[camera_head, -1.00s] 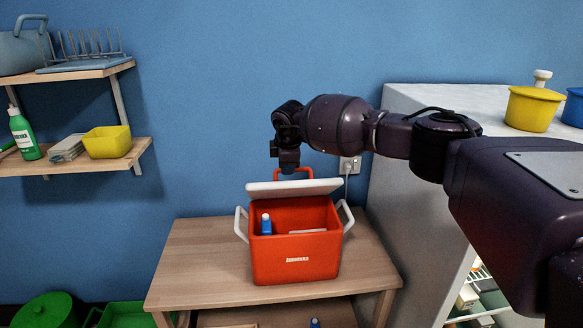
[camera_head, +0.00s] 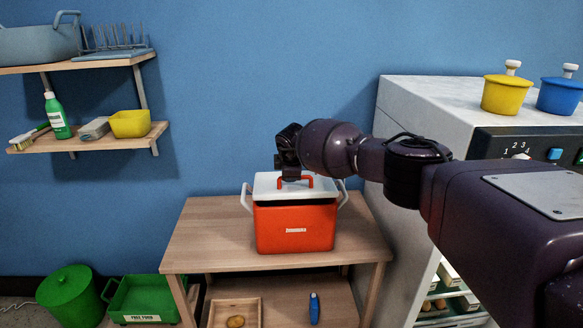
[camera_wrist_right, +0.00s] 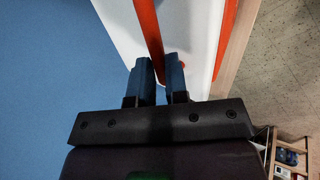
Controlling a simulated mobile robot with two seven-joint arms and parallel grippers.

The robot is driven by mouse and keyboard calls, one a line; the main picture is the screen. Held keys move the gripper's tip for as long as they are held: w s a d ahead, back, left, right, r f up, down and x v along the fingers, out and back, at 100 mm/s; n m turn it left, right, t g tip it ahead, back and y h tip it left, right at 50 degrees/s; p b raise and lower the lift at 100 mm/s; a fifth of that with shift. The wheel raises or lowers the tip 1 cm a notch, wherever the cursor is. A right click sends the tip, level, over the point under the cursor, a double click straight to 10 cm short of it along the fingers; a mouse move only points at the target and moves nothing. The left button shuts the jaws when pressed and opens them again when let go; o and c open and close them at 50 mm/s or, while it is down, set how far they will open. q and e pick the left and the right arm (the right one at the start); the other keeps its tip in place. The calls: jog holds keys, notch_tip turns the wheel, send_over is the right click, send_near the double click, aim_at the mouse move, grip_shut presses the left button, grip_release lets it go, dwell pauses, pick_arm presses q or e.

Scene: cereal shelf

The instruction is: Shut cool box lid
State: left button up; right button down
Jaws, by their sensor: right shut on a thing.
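The cool box (camera_head: 296,230) is red-orange with white side handles and stands on a small wooden table. Its white lid (camera_head: 325,189) lies across the top, down on the box or nearly so; I cannot tell whether a thin gap is left. A red handle (camera_head: 309,181) rises from the lid. My right gripper (camera_head: 291,177) is above the lid at this handle. In the right wrist view my right gripper (camera_wrist_right: 160,75) has its two fingers closed around the red handle (camera_wrist_right: 149,32), with the white lid (camera_wrist_right: 190,35) behind. My left gripper is not in view.
The wooden table (camera_head: 208,235) has bare room left of the box. A pale cabinet (camera_head: 400,130) with yellow (camera_head: 506,94) and blue (camera_head: 560,96) pots stands close on the right. Wall shelves (camera_head: 80,140) are at the left. A green bin (camera_head: 68,297) stands on the floor.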

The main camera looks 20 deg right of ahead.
jog(key=shift+s+a+f+t+p, duration=0.1)
jog(key=shift+s+f+t+p, duration=0.25)
jog(key=shift+f, duration=0.1)
jog(key=shift+s+a+f+t+p, duration=0.1)
jog(key=shift+s+f+t+p, duration=0.1)
jog(key=shift+f+t, duration=0.2)
jog(key=shift+f, duration=0.1)
jog(key=c, duration=1.1)
grip_release()
jog(key=shift+w+d, duration=0.1)
jog(key=shift+s+r+p, duration=0.3)
jog(key=shift+s+r, duration=0.05)
jog(key=shift+r, duration=0.3)
jog(key=shift+a+p+v, duration=0.2)
jog(key=shift+p+v, duration=0.6)
jog(key=shift+v, duration=3.9)
